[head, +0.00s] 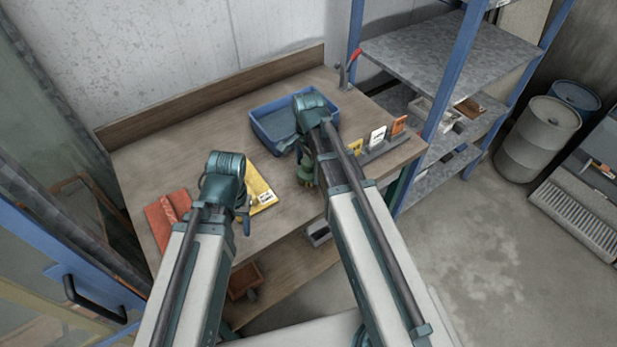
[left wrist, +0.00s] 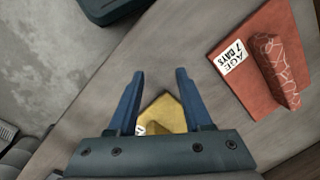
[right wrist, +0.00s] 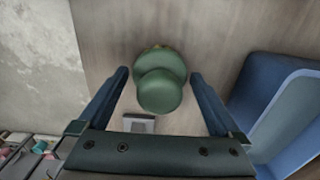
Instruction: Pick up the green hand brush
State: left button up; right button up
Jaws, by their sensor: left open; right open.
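The green hand brush (head: 306,174) stands on the workbench below my right gripper (head: 304,150), partly hidden by my arm. In the right wrist view the brush (right wrist: 160,85) shows from above as a rounded green knob over a wider green part. It lies between the two open fingers of my right gripper (right wrist: 160,85) in that picture, with a gap on both sides. Whether the fingers are level with it I cannot tell. My left gripper (head: 243,212) is open and empty, over the bench near the yellow board (head: 262,190). The board also shows in the left wrist view (left wrist: 163,113).
A blue tray (head: 268,126) stands behind the brush and shows at right in the right wrist view (right wrist: 262,100). Red boards (head: 168,215) lie at the bench's left. A rack with small cards (head: 377,137) stands at right. Shelving with blue posts (head: 432,110) rises beyond.

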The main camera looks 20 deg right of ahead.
pick_arm(q)
jog(key=shift+f+b, duration=0.3)
jog(key=shift+f, duration=0.45)
pick_arm(e)
jog(key=shift+f, duration=0.75)
jog(key=shift+r, duration=0.1)
pick_arm(q)
jog(key=shift+r, duration=0.1)
